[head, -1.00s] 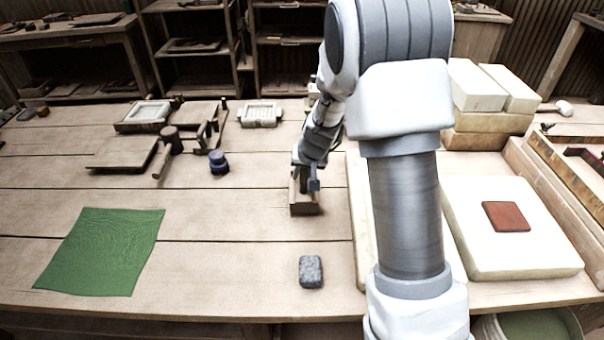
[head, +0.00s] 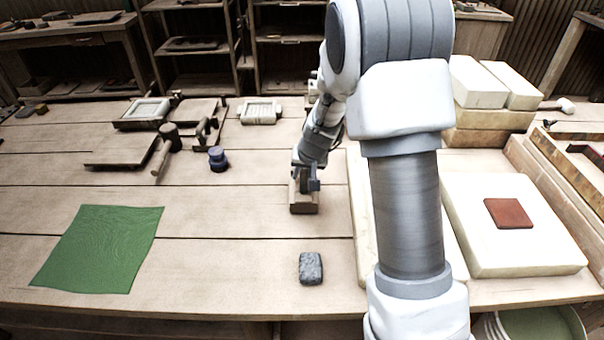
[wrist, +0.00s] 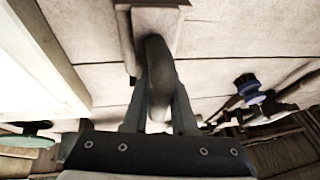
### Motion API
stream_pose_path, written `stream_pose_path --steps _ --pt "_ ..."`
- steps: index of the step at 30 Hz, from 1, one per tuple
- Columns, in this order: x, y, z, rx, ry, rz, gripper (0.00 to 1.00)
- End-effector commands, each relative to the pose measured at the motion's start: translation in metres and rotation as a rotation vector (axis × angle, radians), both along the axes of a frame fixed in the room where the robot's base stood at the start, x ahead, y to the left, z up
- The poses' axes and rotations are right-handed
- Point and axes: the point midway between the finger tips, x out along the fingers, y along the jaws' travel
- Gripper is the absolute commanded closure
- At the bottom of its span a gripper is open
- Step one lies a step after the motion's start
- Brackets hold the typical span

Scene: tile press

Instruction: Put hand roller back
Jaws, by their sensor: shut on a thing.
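My gripper (head: 306,185) points down at the middle of the bench, over a small brown wooden block-like piece (head: 304,208). In the wrist view my gripper (wrist: 159,100) is shut on a dark, curved handle (wrist: 156,62), which I take to be the hand roller's. The handle meets the wooden piece (wrist: 157,18) at the top of that view. The roller's other parts are hidden by the fingers and the wood. I cannot tell whether the wooden piece is part of the roller or a rest beneath it, or whether it touches the bench.
A grey stone block (head: 311,268) lies in front of my gripper. A green cloth (head: 98,250) lies at left. A mallet (head: 168,146), a dark blue jar (head: 217,159) and wooden boards (head: 122,150) stand behind left. A pale slab (head: 490,245) with a red tile (head: 508,213) is at right.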

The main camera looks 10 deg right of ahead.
Motion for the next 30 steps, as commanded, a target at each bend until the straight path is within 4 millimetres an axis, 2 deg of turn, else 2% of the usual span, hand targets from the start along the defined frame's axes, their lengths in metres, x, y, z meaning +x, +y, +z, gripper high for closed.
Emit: stream_pose_path --steps 5,6,12,23,26,30 --pt "0.000 0.000 0.001 0.000 -0.002 0.000 1.00" --pt "0.000 0.000 0.001 0.000 -0.002 0.000 0.73" --pt "0.000 0.000 0.001 0.000 -0.001 0.000 0.40" --pt "-0.002 0.000 0.000 0.000 0.004 0.000 0.40" --pt "-0.004 0.000 0.007 0.000 0.002 0.001 0.40" --pt "-0.013 -0.002 0.030 0.000 0.000 0.001 0.40"
